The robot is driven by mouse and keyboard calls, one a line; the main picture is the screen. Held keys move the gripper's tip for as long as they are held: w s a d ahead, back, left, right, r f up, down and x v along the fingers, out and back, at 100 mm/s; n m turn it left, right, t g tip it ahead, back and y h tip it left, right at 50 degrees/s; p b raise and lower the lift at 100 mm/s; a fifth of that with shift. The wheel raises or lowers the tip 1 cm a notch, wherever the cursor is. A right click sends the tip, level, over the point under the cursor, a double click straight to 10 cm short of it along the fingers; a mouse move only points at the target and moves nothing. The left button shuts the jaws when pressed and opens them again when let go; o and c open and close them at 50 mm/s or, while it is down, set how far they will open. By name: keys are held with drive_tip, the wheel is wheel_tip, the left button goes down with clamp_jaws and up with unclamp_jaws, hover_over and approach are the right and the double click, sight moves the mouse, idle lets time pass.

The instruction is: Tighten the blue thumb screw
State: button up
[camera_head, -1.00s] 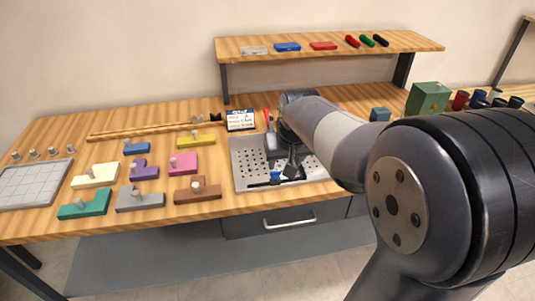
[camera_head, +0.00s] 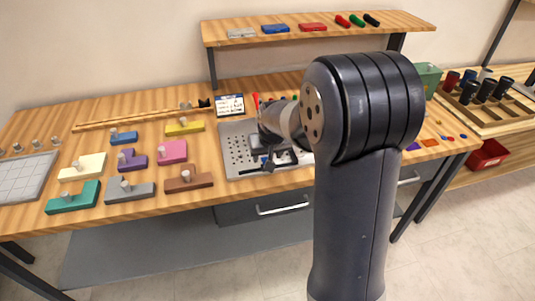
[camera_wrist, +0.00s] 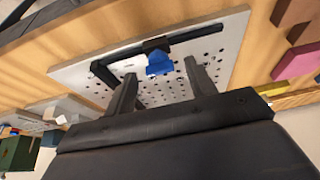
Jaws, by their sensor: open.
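The blue thumb screw (camera_wrist: 159,63) sits on a black bar (camera_wrist: 187,40) that lies across the perforated metal plate (camera_wrist: 225,45). In the wrist view the screw shows between and just beyond the two fingertips of my gripper (camera_wrist: 161,70). My gripper is open, with a wide gap and nothing held. I see no finger touching the screw. In the head view the plate (camera_head: 236,150) is at the middle of the bench, and my gripper (camera_head: 270,165) is low over its front part. My arm hides the plate's right part, and I cannot make out the screw there.
Coloured blocks with pegs, such as the brown one (camera_head: 190,181) and the pink one (camera_head: 172,151), stand left of the plate. A small sign (camera_head: 230,105) stands behind it. A shelf (camera_head: 320,32) runs above the bench's back. A drawer handle (camera_head: 283,209) is below the front edge.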

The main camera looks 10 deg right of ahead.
drive_tip(key=shift+c, duration=0.4)
drive_tip(key=c, duration=0.9)
